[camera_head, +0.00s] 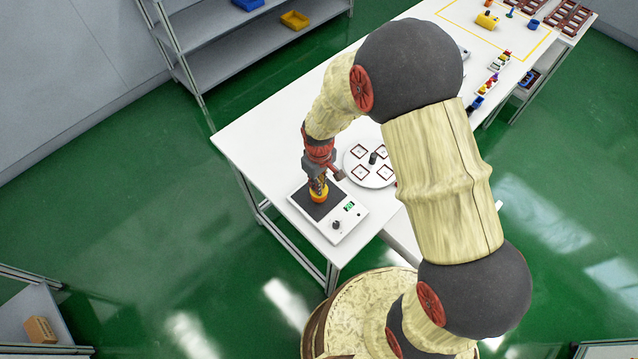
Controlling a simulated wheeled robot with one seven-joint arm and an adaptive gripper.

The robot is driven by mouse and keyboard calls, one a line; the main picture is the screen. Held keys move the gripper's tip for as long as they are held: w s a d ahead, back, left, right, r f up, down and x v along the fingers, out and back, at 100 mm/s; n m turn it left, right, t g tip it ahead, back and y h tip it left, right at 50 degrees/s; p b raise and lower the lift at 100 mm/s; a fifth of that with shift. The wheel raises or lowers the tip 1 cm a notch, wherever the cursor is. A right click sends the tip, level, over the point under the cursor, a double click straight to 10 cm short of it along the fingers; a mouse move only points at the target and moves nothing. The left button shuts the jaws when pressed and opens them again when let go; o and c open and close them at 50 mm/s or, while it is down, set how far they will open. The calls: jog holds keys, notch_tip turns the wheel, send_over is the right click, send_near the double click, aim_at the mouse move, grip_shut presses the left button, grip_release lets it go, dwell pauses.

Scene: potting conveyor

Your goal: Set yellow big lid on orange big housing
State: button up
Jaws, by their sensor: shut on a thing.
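My gripper (318,187) points down over the dark plate of a white device at the near left end of the table. It is shut on a small yellow-orange piece (318,196) at the plate. The piece is small in this view and partly covered by the fingers. I cannot tell the lid apart from the housing there, nor whether one sits on the other. A yellow cylindrical part (487,20) lies at the far end of the table, too small to identify as lid or housing.
The white device (335,225) has a knob and green display. A round white plate (369,165) with dark-framed squares is beside it. Small coloured parts (493,80) line the table's right edge. A shelf (240,50) with blue and yellow bins stands behind. The table's left part is bare.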

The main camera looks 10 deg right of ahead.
jog(key=shift+f, duration=0.2)
jog(key=o, duration=0.8)
notch_tip(320, 180, up, 12)
dwell(0.6)
jog(key=shift+s, duration=0.1)
dwell(0.4)
